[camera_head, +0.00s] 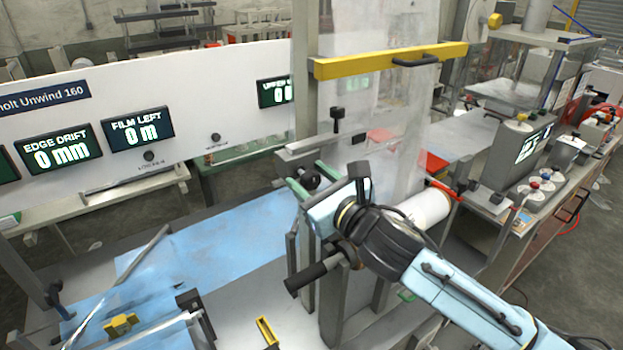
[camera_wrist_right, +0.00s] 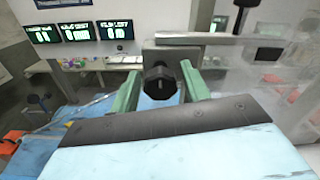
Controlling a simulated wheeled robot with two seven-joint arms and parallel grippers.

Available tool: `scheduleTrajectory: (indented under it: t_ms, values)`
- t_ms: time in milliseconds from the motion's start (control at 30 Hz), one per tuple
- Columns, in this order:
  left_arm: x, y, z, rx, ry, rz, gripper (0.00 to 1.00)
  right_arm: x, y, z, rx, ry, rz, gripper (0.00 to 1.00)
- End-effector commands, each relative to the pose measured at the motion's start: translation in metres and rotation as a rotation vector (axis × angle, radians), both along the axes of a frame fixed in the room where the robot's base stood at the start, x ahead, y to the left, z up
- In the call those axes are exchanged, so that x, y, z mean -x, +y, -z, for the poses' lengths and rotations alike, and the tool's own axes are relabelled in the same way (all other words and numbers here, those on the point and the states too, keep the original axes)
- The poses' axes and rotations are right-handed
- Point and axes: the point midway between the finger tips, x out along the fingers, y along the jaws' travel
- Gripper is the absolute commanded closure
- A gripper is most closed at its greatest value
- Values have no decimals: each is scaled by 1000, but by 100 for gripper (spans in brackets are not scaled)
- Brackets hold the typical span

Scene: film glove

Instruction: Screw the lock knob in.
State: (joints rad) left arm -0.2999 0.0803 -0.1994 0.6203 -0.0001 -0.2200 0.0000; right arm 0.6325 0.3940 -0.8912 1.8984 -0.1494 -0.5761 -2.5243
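A black faceted knob, which I take to be the lock knob (camera_head: 309,178), sits at the end of a grey metal bar on the unwind frame. It also shows in the right wrist view (camera_wrist_right: 160,81), facing me. My right gripper (camera_head: 312,183) reaches it with two green fingers, one on each side. In the right wrist view the gripper (camera_wrist_right: 160,72) is open, with narrow gaps between the fingers and the knob; contact is not clear. The knob's thread is hidden. My left gripper is in no view.
A white panel (camera_head: 215,95) behind carries displays reading 0 mm and 0 m. A yellow bar (camera_head: 385,61) crosses the clear film above. A second black knob (camera_head: 337,114) stands on the grey bar. A black handle (camera_head: 310,276) juts out below. Blue sheet (camera_head: 225,240) covers the left.

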Motion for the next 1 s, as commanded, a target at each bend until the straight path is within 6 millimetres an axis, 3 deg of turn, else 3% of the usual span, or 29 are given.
scheduleTrajectory:
  t_ms: [33, 267, 667, 1000]
  values:
    - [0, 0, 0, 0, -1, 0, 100, 0, 0, 0, 0, 0, 0, 60]
    - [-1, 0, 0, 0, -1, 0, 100, 0, 0, 0, 0, 0, 0, 89]
    - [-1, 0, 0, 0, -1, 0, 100, 0, -1, 0, -68, 46, 0, 89]
    - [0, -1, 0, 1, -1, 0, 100, 0, -1, 1, -294, 199, 1, 89]
